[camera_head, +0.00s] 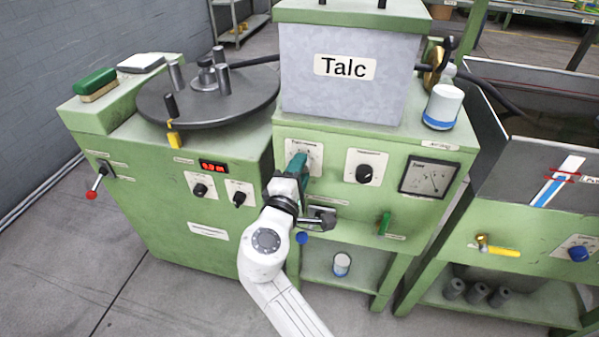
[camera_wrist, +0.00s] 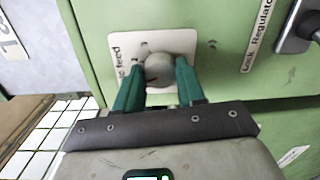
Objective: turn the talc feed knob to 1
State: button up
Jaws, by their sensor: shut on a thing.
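The talc feed knob (camera_wrist: 159,68) is a round grey knob on a white dial plate (camera_wrist: 186,42). The plate is lettered "feed" along its left side, with figures 2 and 3 visible beside the knob. A short dark red mark shows low on the knob's face, but where it points is unclear. My gripper (camera_wrist: 159,76) has its green fingers closed on both sides of the knob. In the head view, my gripper (camera_head: 297,164) covers most of the knob, and the plate (camera_head: 316,153) shows behind it on the green cabinet below the Talc hopper (camera_head: 344,100). The figure 1 is hidden.
A second knob (camera_head: 364,173) and a gauge (camera_head: 429,178) sit to the right on the same panel. A round dark turntable (camera_head: 235,108) stands at left.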

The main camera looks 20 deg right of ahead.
jog(key=shift+f, duration=0.1)
jog(key=o, duration=1)
jog(key=shift+o, duration=0.2)
jog(key=p+v, duration=0.1)
jog(key=v, duration=0.9)
jog(key=shift+s+a, duration=0.25)
jog(key=shift+s, duration=0.05)
